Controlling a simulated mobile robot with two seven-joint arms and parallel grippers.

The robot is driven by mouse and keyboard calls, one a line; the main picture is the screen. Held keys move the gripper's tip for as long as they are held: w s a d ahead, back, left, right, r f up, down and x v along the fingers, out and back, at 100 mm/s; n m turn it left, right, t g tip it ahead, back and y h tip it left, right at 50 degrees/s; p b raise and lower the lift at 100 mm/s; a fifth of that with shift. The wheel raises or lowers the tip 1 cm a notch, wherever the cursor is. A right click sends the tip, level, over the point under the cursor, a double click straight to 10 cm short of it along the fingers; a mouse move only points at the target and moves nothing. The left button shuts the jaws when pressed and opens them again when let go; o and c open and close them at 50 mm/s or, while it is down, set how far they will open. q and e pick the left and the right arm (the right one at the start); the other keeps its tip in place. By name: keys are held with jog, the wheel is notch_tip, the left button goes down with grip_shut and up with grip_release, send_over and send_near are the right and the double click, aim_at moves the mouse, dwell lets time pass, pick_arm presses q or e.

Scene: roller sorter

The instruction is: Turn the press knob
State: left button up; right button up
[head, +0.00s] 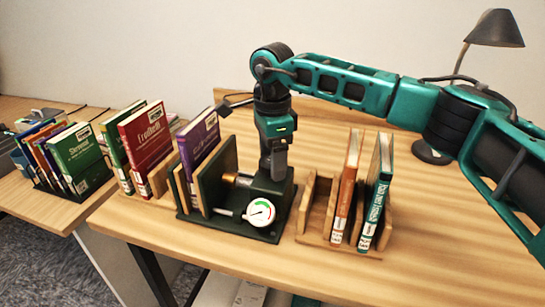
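The press is a dark green device on a flat base plate (218,224), with upright plates at its left, a white dial gauge (260,212) at its front and a brass-coloured cylinder (230,178) between plate and block. A purple book (198,146) stands between its plates. My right gripper (274,170) points down over the press block, behind the gauge. Its fingers reach the block's top or are just behind it; contact and finger gap are not clear. I cannot make out the press knob; the gripper may hide it. My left gripper is not in view.
A wooden rack (308,206) with an orange book (346,186) and a teal book (376,192) stands close right of the press. A red book (146,140) and green book (113,150) stand at its left. A lamp (494,28) stands at the back right.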

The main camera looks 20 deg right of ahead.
jog(key=shift+o, duration=1.2)
jog(key=shift+f, duration=0.1)
notch_tip(320, 180, up, 13)
